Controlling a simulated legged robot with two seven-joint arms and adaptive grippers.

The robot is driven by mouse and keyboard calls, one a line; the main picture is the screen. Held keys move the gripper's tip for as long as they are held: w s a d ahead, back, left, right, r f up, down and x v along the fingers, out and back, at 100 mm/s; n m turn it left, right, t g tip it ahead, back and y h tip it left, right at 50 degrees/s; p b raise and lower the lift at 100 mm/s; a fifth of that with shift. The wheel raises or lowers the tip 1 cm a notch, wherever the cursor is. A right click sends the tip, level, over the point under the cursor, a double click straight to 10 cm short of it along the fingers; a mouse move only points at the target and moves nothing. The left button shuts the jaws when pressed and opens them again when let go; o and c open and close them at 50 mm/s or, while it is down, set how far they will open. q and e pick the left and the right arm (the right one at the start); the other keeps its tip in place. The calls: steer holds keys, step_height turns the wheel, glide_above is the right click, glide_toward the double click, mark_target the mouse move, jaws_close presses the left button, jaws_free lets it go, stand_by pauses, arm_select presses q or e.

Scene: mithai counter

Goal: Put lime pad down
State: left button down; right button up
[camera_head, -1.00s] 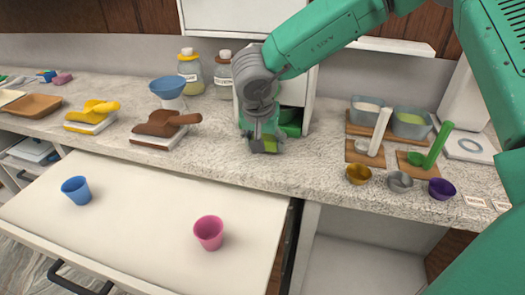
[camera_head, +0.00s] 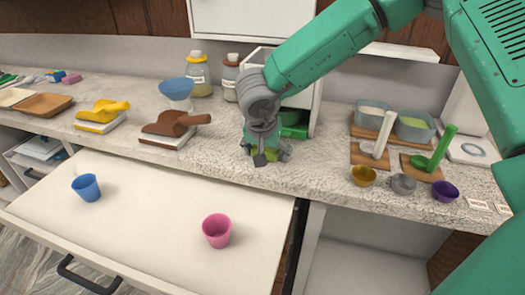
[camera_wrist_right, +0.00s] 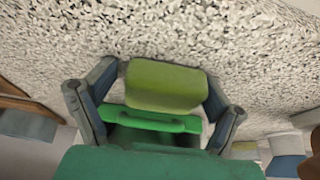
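The lime pad (camera_wrist_right: 165,86) is a small yellow-green block. In the wrist view it lies between the fingers of my right gripper (camera_wrist_right: 162,92), over the speckled counter. The fingers are spread to its two sides, with a narrow gap visible at the left. In the head view my right gripper (camera_head: 264,156) points down at the counter in front of the white cabinet and hides most of the pad. Whether the pad rests fully on the counter is hard to tell. My left gripper is not in view.
The white cabinet (camera_head: 317,98) holds a green tray (camera_head: 294,131) just behind my gripper. A brown scoop (camera_head: 172,123) stands left; small gold (camera_head: 363,176), grey and purple cups stand right. The open drawer (camera_head: 150,215) below holds blue and pink cups.

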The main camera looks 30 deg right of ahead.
steer(key=shift+s+d+f, duration=0.1)
steer(key=shift+d+f, duration=0.2)
steer(key=shift+f, duration=0.15)
steer(key=shift+a+r, duration=0.1)
steer(key=shift+r, duration=0.15)
steer(key=p+v, duration=0.2)
steer(key=v, duration=1.1)
steer(key=shift+w, duration=0.3)
steer(key=shift+r, duration=0.1)
